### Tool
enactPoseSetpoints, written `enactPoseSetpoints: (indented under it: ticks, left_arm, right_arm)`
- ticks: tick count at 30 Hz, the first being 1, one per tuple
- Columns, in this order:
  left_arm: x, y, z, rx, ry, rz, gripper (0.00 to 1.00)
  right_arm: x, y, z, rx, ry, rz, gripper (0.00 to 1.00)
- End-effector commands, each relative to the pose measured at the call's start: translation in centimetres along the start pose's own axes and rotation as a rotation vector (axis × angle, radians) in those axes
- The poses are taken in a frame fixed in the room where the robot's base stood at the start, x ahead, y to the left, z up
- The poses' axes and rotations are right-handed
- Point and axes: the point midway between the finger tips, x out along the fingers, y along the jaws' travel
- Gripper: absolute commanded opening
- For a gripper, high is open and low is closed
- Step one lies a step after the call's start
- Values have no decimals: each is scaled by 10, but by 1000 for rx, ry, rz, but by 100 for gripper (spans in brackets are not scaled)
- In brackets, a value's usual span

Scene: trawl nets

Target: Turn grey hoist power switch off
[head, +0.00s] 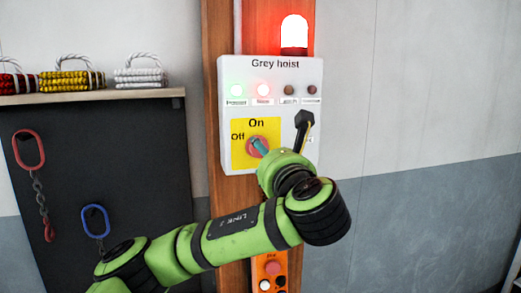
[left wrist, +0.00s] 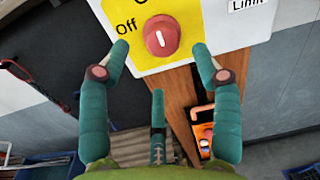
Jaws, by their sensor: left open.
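The grey hoist power switch is a round red knob (head: 249,141) on a yellow plate (head: 240,160), with "On" above and "Off" at upper left. In the left wrist view the knob (left wrist: 162,36) shows a white mark standing nearly upright, towards the partly cut-off "On". My left gripper (head: 259,147) is in front of the knob and partly hides it in the head view. In the left wrist view my left gripper (left wrist: 160,50) is open, its teal fingers either side of the knob, with no contact that I can make out. My right gripper is in neither view.
The white "Grey hoist" box (head: 272,76) carries indicator lamps and a black lever (head: 304,125) right of the knob. A lit red beacon (head: 294,32) is above. An orange control box (head: 270,272) is below. Shackles hang on the dark board (head: 120,150) at left.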

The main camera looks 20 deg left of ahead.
Motion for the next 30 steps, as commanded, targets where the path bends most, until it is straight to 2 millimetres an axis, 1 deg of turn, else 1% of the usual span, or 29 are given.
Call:
enactPoseSetpoints:
  ticks: [1,6,12,16,23,24,26,27,28,30]
  left_arm:
    - [6,0,3,3,1,4,64]
    - [32,0,5,2,3,5,64]
    - [58,0,3,1,2,2,64]
    - [65,0,0,-1,3,0,64]
    - [66,0,-1,-2,2,-2,64]
    - [66,0,-1,-3,2,-2,60]
    - [66,0,-1,-3,2,-2,36]
    - [66,0,-1,-3,2,-2,20]
    - [66,0,-1,-3,2,-2,8]
    - [66,0,0,-4,1,-2,8]
  right_arm:
    - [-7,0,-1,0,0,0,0]
    - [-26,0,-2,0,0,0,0]
    - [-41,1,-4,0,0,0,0]
    - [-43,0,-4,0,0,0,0]
    - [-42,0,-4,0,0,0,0]
    - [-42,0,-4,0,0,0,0]
    - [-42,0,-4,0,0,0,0]
    - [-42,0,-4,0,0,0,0]
    - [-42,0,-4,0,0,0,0]
    - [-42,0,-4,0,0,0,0]
